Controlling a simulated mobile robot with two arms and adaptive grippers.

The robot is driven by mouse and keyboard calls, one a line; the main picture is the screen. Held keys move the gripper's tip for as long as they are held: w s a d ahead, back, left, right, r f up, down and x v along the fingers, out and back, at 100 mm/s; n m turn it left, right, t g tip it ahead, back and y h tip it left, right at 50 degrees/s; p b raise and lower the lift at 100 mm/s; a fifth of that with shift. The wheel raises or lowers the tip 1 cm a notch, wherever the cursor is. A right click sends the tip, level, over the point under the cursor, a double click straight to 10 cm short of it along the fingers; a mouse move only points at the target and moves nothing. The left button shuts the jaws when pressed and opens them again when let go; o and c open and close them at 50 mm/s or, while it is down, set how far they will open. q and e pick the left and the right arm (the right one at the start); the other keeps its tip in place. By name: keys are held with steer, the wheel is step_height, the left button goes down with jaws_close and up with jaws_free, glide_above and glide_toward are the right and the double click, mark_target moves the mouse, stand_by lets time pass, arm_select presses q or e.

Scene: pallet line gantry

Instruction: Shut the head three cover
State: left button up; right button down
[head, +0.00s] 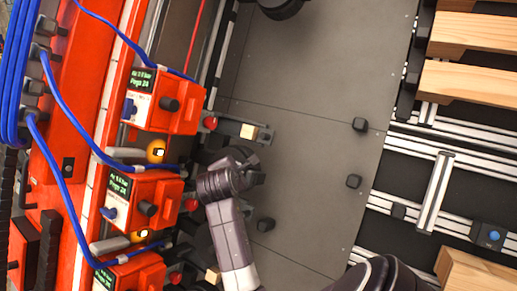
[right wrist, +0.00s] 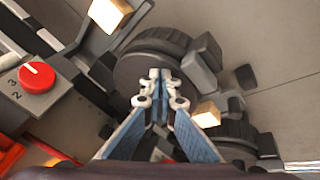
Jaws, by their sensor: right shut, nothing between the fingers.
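My right arm comes in from the bottom of the head view, and my right gripper (head: 246,165) is beside the red head units, its fingertips small and partly hidden by the wrist. In the right wrist view my right gripper (right wrist: 158,98) is shut and empty, its blue-grey fingers together in front of a dark round part (right wrist: 145,65). A grey block-like tab (right wrist: 196,68) sits at that part's right edge. I cannot tell for sure which piece is the head three cover, or whether fingertips touch the round part. My left gripper is not in view.
Red units with displays (head: 165,102) (head: 140,196) and blue hoses line the left. A red dial (right wrist: 37,77) marked 2 and 3 shows in the right wrist view. A grey plate (head: 310,70) fills the middle; wooden slats (head: 470,82) lie at the right.

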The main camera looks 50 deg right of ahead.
steer(key=shift+s+d+f, duration=0.1)
steer(key=shift+d+f, duration=0.1)
steer(key=shift+d, duration=0.15)
steer(key=a+r, duration=0.4)
steer(key=a, duration=0.5)
steer(key=shift+s+r, duration=0.3)
steer(key=shift+r, duration=0.1)
stand_by(0.8)
stand_by(0.5)
